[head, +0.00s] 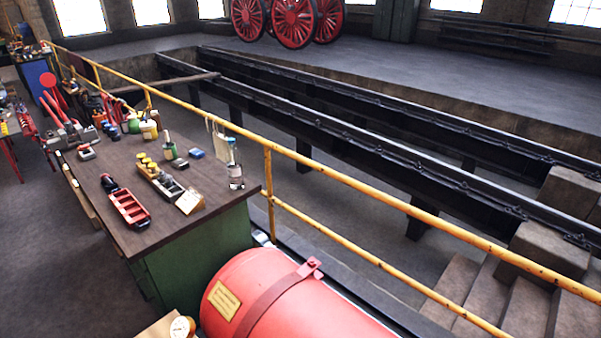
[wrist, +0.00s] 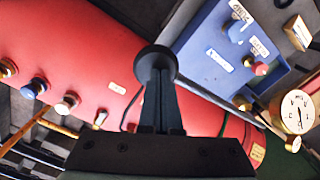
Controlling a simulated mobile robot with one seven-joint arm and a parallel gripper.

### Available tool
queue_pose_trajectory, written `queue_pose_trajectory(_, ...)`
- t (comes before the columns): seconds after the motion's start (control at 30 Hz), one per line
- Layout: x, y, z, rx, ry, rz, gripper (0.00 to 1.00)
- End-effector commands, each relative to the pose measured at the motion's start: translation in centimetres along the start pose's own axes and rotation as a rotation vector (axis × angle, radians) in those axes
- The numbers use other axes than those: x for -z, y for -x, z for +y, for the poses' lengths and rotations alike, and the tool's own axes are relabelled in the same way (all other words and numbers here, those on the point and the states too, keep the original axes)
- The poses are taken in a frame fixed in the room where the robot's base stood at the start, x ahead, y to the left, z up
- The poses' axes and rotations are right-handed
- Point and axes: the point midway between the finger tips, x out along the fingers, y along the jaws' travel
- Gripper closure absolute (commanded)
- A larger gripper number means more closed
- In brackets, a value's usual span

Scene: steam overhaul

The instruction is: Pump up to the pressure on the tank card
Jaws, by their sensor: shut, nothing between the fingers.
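The red tank (head: 290,300) lies at the bottom of the head view, with a yellow card (head: 224,299) on its end; its writing is too small to read. A round gauge (head: 182,326) is cut off by the lower edge. In the wrist view the tank (wrist: 90,60) fills the left, and a white-faced gauge (wrist: 298,111) stands at the right; its reading is unclear. My gripper (wrist: 160,80) is shut and empty. A black round knob (wrist: 155,62) on a dark bar shows at its fingertips; I cannot tell whether they touch. My gripper is outside the head view.
A blue panel (wrist: 222,62) with a red knob (wrist: 261,69) is right of the fingers. Several small valves, one blue (wrist: 36,87), line the tank. A workbench (head: 150,218) with tools and a yellow railing (head: 340,178) stand beyond. A pit with steps lies right.

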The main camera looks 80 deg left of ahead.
Motion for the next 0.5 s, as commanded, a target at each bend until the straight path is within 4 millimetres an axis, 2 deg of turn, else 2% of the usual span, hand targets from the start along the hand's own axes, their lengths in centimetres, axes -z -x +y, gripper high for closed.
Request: queue_pose_trajectory(0.5, 0.1, -3.2, -0.6, 0.011, 0.002, 0.002, 1.00)
